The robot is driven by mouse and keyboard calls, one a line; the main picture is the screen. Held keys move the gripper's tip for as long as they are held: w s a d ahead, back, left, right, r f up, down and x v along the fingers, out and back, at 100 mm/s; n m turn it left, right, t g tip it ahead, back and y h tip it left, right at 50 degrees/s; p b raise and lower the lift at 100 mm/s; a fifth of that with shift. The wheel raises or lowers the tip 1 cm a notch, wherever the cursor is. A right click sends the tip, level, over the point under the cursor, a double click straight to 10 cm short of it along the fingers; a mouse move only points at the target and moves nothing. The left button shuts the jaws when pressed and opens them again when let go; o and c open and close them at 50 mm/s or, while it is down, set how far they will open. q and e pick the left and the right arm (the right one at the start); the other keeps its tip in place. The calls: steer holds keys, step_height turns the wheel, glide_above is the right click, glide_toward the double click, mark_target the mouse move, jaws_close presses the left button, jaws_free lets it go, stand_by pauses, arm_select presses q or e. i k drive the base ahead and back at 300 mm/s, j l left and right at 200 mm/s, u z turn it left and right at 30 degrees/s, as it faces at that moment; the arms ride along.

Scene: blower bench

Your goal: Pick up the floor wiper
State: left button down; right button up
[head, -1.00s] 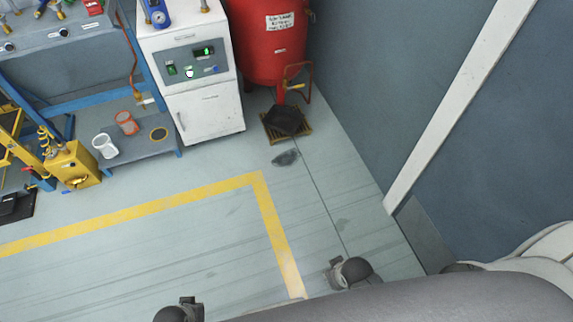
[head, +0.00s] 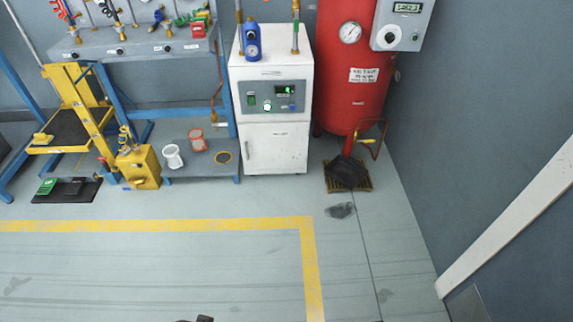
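I cannot make out a floor wiper in the head view. A dark, crumpled-looking thing (head: 347,173) lies on a small yellowish floor grate (head: 366,186) below the red tank; I cannot tell what it is. A dark grey patch (head: 341,210) is on the floor just in front of it. Neither of my grippers shows; only a small dark bit of my own body is at the bottom edge.
A white cabinet (head: 281,149) stands beside the red tank (head: 356,105). Left of it are a blue-legged bench (head: 140,47), a low grey shelf (head: 205,170) with cups, and a yellow box (head: 139,170). Floor inside the yellow line (head: 150,225) is clear.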

mark_target(41, 138)
steer(key=u, duration=1.65)
